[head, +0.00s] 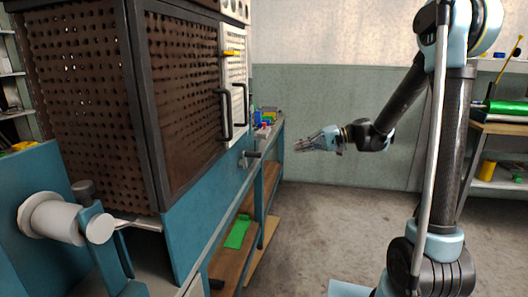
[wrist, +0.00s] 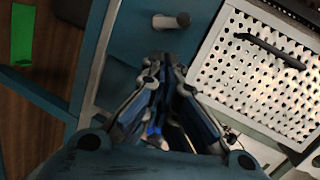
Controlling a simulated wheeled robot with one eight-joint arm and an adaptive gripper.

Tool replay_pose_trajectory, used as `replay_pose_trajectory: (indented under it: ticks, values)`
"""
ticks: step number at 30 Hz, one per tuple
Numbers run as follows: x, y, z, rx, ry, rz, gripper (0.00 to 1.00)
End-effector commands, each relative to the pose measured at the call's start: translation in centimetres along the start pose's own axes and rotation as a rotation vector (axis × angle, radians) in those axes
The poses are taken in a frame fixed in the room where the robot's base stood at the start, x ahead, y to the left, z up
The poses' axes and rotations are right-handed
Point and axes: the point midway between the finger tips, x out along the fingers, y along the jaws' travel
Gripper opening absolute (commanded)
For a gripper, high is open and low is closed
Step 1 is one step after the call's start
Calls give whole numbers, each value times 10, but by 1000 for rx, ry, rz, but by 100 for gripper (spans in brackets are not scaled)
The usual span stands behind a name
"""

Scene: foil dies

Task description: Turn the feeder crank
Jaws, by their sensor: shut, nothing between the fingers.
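The feeder crank (head: 252,156) is a small grey handle sticking out from the blue front of the machine, below the white perforated panel. In the wrist view the crank (wrist: 172,20) shows as a short grey bar with a dark end, just beyond my fingertips. My gripper (head: 299,145) is to the right of the crank in the head view, apart from it. In the wrist view my gripper (wrist: 164,62) has its fingers together and empty, pointing toward the blue panel below the crank.
A white perforated panel (wrist: 262,75) with a dark bar handle is beside the crank. A large brown perforated cabinet (head: 185,90) stands on the blue machine. A green piece (head: 238,232) lies on a low wooden shelf. The floor (head: 310,215) below my gripper is clear.

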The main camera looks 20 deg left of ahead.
Motion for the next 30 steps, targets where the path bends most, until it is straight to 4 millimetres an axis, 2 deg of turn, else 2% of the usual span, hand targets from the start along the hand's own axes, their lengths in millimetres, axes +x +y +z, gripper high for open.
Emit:
replay_pose_trajectory:
  ticks: [4,10,20,30]
  values:
    - [20,-1,-23,-16,-24,-116,0]
    - [36,-2,-39,-29,-43,-221,0]
    - [54,-6,-43,-33,-50,-258,0]
    - [110,-20,-39,-34,-51,-257,0]
